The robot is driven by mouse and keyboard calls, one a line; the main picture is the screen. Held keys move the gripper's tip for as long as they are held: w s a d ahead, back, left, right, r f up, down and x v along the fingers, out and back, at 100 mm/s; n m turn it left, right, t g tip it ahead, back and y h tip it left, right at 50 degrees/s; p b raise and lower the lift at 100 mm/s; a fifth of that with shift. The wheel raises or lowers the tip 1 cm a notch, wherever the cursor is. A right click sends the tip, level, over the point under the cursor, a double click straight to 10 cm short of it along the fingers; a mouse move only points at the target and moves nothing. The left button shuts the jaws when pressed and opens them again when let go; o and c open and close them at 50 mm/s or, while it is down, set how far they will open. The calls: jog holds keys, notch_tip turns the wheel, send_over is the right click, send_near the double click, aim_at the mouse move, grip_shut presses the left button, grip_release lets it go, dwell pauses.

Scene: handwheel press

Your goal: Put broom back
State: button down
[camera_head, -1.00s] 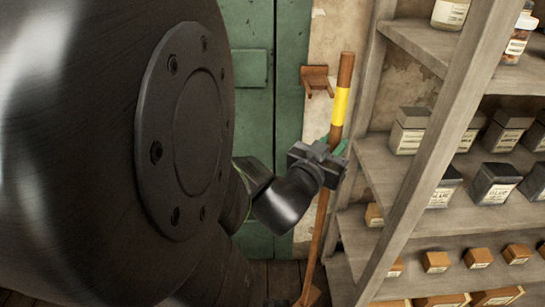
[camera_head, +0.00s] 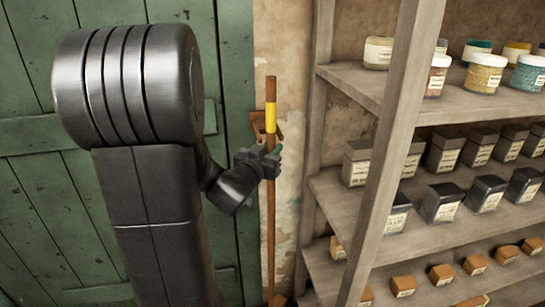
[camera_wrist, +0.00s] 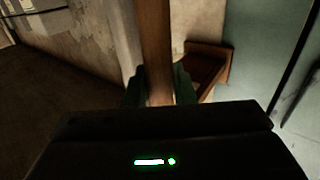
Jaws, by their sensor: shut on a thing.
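The broom (camera_head: 270,225) has a long brown wooden handle with a yellow band near its top. It stands about upright in front of the wall strip between the green door and the shelf. My gripper (camera_head: 268,158) is shut on the handle just below the yellow band. In the wrist view the handle (camera_wrist: 155,50) runs up between my green fingertips (camera_wrist: 160,88). A brown wooden wall holder (camera_head: 258,123) sits right behind the handle by the yellow band; I cannot tell if they touch. The holder also shows in the wrist view (camera_wrist: 207,70), right of the handle. The broom's lower end is mostly cut off.
A wooden shelf (camera_head: 385,110) with jars, dark boxes and small orange boxes stands close on the right. The green door (camera_head: 30,165) fills the left side behind my arm. The bare wall strip (camera_head: 290,190) between them is narrow.

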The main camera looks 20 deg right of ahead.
jog(key=shift+w+d+r, duration=0.1)
jog(key=shift+w+d, duration=0.05)
jog(key=shift+w, duration=0.4)
jog(key=shift+w+d, duration=0.15)
jog(key=shift+w, duration=0.4)
notch_tip(320, 180, down, 7)
jog(key=b, duration=0.1)
jog(key=shift+w, duration=0.2)
jog(key=shift+f+b, duration=0.2)
jog(key=shift+b, duration=0.2)
jog(key=c, duration=1.2)
grip_release()
jog(key=shift+s, duration=0.1)
